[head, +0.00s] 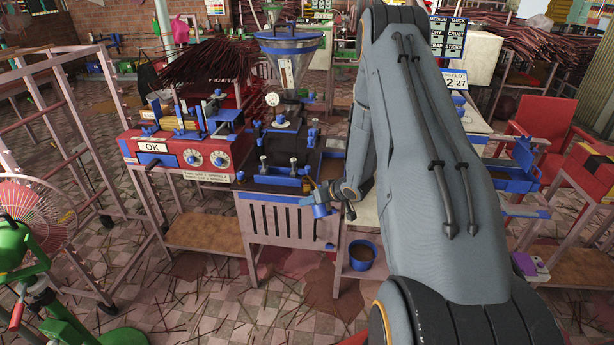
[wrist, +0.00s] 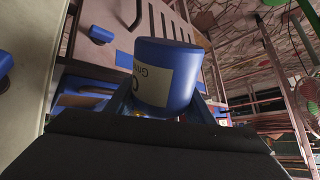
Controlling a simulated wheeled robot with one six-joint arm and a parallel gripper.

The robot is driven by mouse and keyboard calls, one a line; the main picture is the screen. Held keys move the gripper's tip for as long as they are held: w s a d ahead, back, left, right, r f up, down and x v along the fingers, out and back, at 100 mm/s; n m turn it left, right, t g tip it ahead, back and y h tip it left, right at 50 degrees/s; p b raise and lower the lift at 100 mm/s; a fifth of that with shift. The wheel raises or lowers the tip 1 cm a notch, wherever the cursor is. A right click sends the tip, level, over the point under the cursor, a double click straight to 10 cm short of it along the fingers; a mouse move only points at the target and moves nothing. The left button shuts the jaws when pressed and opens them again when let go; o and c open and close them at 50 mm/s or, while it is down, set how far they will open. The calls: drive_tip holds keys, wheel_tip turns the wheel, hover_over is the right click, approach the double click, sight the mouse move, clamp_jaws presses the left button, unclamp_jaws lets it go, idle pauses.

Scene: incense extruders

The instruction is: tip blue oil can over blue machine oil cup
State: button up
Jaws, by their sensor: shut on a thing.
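My gripper (head: 328,199) is shut on the blue oil can (head: 320,210), just in front of the right front corner of the blue machine (head: 285,150). In the wrist view the can (wrist: 178,80) sits between the fingers, with a pale label in dark lettering. The wrist view is turned on its side, and I cannot tell the can's exact tilt or see its spout. I cannot pick out the blue machine's oil cup with certainty; it is too small or hidden behind my gripper and the can.
The machine stands on a slotted pale cabinet (head: 287,222). A red machine (head: 180,150) is to its left. A blue bucket (head: 361,254) stands low to the right. A pink rack (head: 75,150) and a green fan (head: 40,260) are at left. My arm hides much of the right side.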

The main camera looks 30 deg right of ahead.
drive_tip(key=shift+r, duration=0.15)
drive_tip(key=shift+s+r+g+p, duration=0.1)
drive_tip(key=shift+r+g+p, duration=0.2)
drive_tip(key=shift+p, duration=0.6)
drive_tip(key=shift+s+r+g+p, duration=0.2)
drive_tip(key=shift+r+g+p, duration=0.45)
drive_tip(key=shift+p, duration=1.3)
idle(1.6)
drive_tip(key=shift+f, duration=0.1)
drive_tip(key=shift+f+b, duration=0.3)
drive_tip(key=shift+b, duration=0.25)
drive_tip(key=shift+w+f+t+b, duration=0.1)
drive_tip(key=shift+t+b, duration=0.15)
drive_tip(key=shift+b, duration=0.1)
